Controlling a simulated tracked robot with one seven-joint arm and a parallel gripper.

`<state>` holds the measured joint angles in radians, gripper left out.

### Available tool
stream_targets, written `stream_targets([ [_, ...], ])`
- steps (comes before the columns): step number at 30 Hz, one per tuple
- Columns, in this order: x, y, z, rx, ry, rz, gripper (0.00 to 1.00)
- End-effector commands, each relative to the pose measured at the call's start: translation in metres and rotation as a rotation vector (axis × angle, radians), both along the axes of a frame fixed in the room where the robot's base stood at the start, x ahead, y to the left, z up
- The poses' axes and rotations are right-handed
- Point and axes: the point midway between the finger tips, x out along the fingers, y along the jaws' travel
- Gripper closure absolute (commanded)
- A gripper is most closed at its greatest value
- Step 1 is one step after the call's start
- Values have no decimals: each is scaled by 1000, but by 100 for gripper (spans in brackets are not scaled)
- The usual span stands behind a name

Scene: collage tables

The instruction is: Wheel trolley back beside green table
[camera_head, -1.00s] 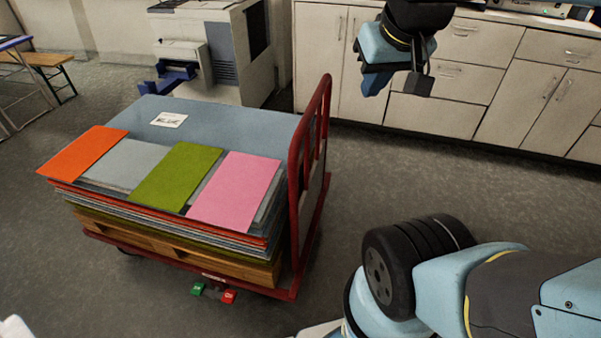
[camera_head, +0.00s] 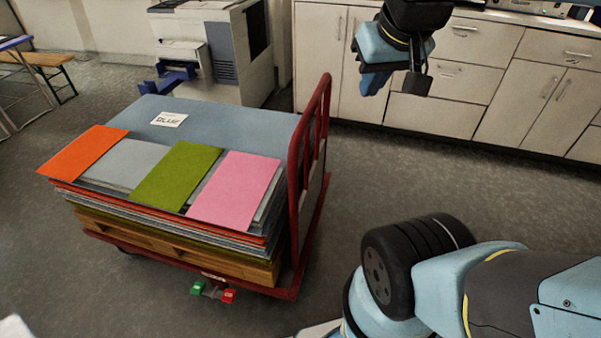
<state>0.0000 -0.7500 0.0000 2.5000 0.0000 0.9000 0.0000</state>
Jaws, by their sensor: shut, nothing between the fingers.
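The trolley (camera_head: 293,278) is a red flat cart with a raised red push handle (camera_head: 294,190) at its right end. It carries a wooden pallet (camera_head: 190,252) and a stack of coloured sheets, with orange, grey, green and pink pieces on top. A green pedal and a red pedal (camera_head: 228,296) show low at its front edge. My gripper (camera_head: 394,85) is shut and empty, raised at the upper right, apart from the handle and to its right. No green table can be made out in view.
A white printer (camera_head: 210,50) stands behind the trolley. White cabinets (camera_head: 455,75) line the back right. A wooden bench (camera_head: 45,60) and part of a blue-edged table (camera_head: 12,43) are at the far left. Grey floor is open between trolley and cabinets.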

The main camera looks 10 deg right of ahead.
Motion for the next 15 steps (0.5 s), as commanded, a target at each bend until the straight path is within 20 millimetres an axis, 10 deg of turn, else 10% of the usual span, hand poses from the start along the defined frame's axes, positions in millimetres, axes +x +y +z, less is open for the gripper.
stream_targets([
  [15, 19, 22, -43, 152, 250, 54, 56],
])
